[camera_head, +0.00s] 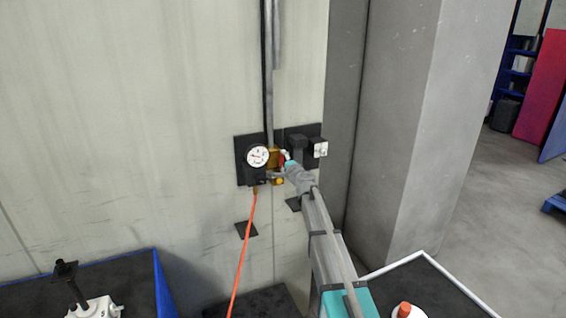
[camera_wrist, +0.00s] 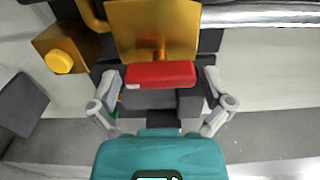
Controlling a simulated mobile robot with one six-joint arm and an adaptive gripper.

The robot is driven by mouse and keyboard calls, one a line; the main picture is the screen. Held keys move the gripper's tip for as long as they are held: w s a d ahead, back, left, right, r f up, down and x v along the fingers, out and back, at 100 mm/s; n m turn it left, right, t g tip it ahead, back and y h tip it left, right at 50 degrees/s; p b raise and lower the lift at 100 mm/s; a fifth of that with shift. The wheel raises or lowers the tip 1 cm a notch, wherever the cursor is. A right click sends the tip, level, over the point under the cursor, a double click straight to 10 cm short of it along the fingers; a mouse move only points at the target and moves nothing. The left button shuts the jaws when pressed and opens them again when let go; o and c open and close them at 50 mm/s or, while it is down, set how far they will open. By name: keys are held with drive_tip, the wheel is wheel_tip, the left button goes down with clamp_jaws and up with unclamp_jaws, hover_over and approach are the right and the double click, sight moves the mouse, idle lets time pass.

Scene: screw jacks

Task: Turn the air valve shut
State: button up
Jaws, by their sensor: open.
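The air valve has a red handle (camera_wrist: 160,74) in front of a brass body (camera_wrist: 152,30), seen in the wrist view. In the head view the red handle (camera_head: 283,158) shows as a small spot beside the gauge, mostly hidden by my gripper. My gripper (camera_wrist: 160,104) is open, with one finger to the left and one to the right of the red handle. I cannot tell whether either finger touches it. In the head view my gripper (camera_head: 285,166) is at the wall panel.
A round white gauge (camera_head: 257,156) is left of the valve, with an orange hose (camera_head: 243,252) hanging below. A metal pipe (camera_head: 268,85) runs up the wall. A yellow round knob (camera_wrist: 60,62) sits left of the valve. A grey pillar (camera_head: 405,130) stands at the right.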

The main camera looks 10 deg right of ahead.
drive_tip(key=v, duration=1.2)
idle(0.3)
drive_tip(key=s+a+f+n+g+y+b, duration=0.1)
drive_tip(key=s+a+f+n+g+b, duration=0.2)
drive_tip(key=s+a+f+n+g, duration=0.4)
drive_tip(key=s+a+f+n+g+y+b, duration=0.25)
drive_tip(key=s+f+n+b, duration=0.2)
drive_tip(key=s+f, duration=0.55)
drive_tip(key=s+d+f+n+g+h+b, duration=0.2)
drive_tip(key=s+f, duration=0.4)
drive_tip(key=s, duration=0.3)
drive_tip(key=s+d+f+n+g+h+b, duration=0.1)
drive_tip(key=s+d+f+g+h, duration=0.4)
drive_tip(key=s, duration=0.5)
wheel_tip(320, 180, down, 3)
drive_tip(key=shift+r+n+g+h+b, duration=0.3)
drive_tip(key=shift+g+h+b, duration=0.2)
drive_tip(key=shift+b, duration=0.25)
